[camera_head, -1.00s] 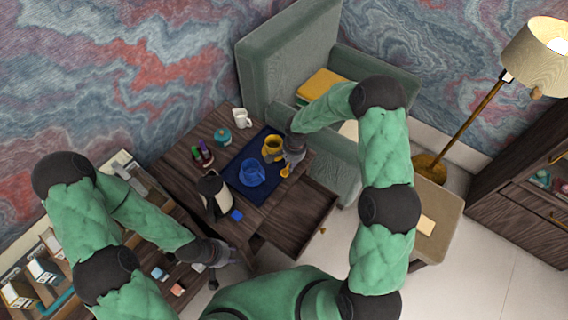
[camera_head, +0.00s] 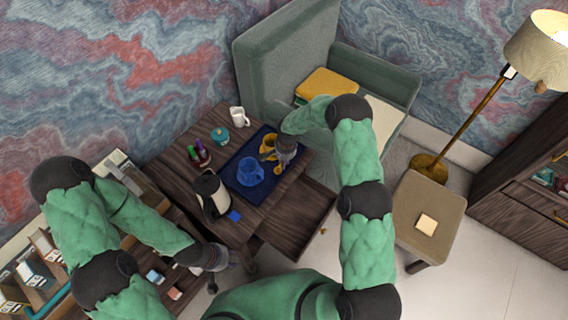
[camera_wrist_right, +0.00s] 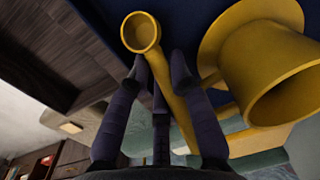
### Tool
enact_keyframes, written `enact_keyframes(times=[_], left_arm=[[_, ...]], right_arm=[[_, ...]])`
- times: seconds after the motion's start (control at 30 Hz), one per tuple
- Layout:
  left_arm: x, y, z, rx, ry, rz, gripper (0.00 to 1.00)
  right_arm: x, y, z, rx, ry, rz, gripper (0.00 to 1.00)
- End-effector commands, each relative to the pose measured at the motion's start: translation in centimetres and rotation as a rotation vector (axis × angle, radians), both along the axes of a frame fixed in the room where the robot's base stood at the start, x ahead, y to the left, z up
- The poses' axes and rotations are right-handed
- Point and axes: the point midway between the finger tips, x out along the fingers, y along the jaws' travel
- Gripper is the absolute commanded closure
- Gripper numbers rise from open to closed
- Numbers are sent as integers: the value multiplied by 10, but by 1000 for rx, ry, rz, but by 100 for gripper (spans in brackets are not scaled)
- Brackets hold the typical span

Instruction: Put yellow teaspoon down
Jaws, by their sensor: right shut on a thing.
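The yellow teaspoon (camera_wrist_right: 158,66) is held between the fingers of my right gripper (camera_wrist_right: 160,72) in the right wrist view. Its round bowl sticks out past the fingertips. In the head view my right gripper (camera_head: 283,160) is over the right part of the dark blue tray (camera_head: 262,191), and the spoon is mostly hidden there. The yellow mug (camera_head: 267,146) is right beside this gripper; it also shows large in the right wrist view (camera_wrist_right: 246,52). I cannot tell whether the spoon touches the tray. My left gripper (camera_head: 217,259) is low at the table's near left side; its fingers are unclear.
A blue mug (camera_head: 250,172) stands on the tray. A kettle (camera_head: 211,195), a blue object (camera_head: 234,216), markers (camera_head: 199,154), a teal pot (camera_head: 220,135) and a white mug (camera_head: 238,117) stand around it. An open drawer (camera_head: 296,222) juts out at the near right.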

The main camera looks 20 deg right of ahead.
Motion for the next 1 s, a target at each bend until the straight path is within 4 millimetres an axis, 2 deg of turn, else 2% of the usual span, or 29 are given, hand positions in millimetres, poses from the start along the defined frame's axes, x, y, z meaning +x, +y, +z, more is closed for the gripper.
enact_keyframes(times=[0.4, 0.43, 0.47, 0.87, 1.0], left_arm=[[0, 0, -5, 0, 0, 0, 60], [0, 0, -5, 0, 0, 0, 60], [0, 0, -4, 0, 0, 0, 60], [0, 0, -1, 0, 0, 0, 60], [0, 0, 4, 0, 0, 0, 60]], right_arm=[[1, -1, -5, 0, -3, -1, 100], [1, 0, -5, 0, -3, -1, 76], [1, 0, -5, 0, -3, -1, 69], [1, 0, -2, -1, -2, -1, 69], [1, -1, 13, -2, -4, 0, 69]])
